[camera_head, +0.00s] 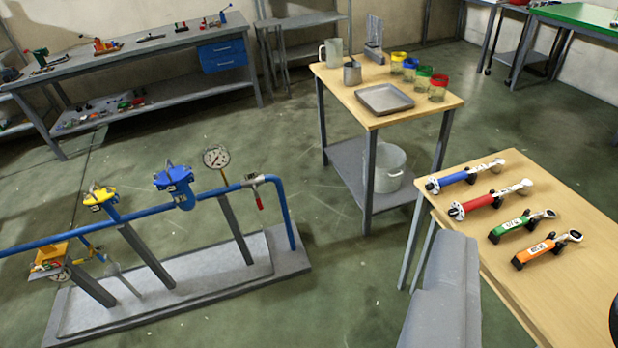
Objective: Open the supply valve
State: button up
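A blue pipe rig (140,218) stands on a grey base plate at the lower left. On the pipe are a yellow-topped fitting (100,196), a blue-topped fitting (176,184) and a round dial gauge (215,158). At the pipe's right end is a small metal valve (250,181) with a red lever (260,202) hanging down. An orange-yellow unit (48,256) sits at the far left. I cannot tell which of these is the supply valve, nor read their labels. My gripper is not in view.
A wooden table (560,215) at right holds blue, red, green and orange handled tools. A small table (350,85) behind it carries a tray, jugs and coloured jars, with a pot below. A grey block-like shape (445,300) is in the foreground. Floor right of the rig is clear.

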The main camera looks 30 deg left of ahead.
aim_at(258, 199)
jog(key=u, duration=0.15)
jog(key=i, duration=1.4)
jog(key=u, duration=1)
jog(key=i, duration=0.35)
jog(key=u, duration=0.15)
jog(key=k, duration=0.9)
jog(key=u, duration=0.15)
jog(key=i, duration=0.9)
